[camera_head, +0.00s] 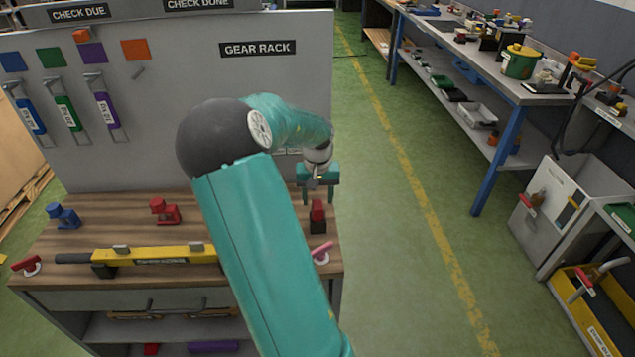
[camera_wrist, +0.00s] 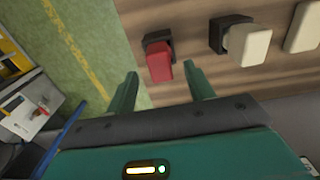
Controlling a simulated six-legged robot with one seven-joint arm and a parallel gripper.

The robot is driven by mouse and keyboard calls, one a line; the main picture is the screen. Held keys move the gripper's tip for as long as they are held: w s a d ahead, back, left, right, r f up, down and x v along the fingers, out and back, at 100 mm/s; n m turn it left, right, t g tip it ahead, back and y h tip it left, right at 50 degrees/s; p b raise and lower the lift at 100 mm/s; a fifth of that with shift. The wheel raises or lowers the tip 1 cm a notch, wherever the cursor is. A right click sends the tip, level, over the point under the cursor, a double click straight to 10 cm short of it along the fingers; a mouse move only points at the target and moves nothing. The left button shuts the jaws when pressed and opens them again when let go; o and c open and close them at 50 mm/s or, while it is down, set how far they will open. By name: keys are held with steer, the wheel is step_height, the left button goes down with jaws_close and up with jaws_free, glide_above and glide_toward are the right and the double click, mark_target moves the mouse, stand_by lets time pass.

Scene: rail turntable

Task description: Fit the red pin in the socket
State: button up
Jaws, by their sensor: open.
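My gripper (camera_head: 318,196) is open and empty, pointing down above the right edge of the wooden bench. Its two fingers also show in the wrist view (camera_wrist: 160,76). A red block-like piece (camera_head: 317,210) stands in a dark holder (camera_head: 318,227) just below the fingertips. In the wrist view the red piece (camera_wrist: 159,66) lies ahead of the gap between the fingers, apart from them, with its dark holder (camera_wrist: 158,41) behind. A red handle with a white ring (camera_head: 27,265) lies at the bench's left front; a pinkish-red one (camera_head: 321,250) lies at the right front. I cannot tell which is the pin, or identify the socket.
Cream blocks (camera_wrist: 250,46) stand beside the red piece. A yellow bar (camera_head: 160,257) lies along the bench front; a blue piece (camera_head: 63,216) and another red piece (camera_head: 165,212) stand behind it. A grey panel (camera_head: 290,120) rises at the back. Green floor (camera_head: 400,230) is clear at right.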

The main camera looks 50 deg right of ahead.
mark_target(318, 204)
steer(key=shift+f, duration=2.15)
steer(key=shift+r, duration=0.1)
jaws_close()
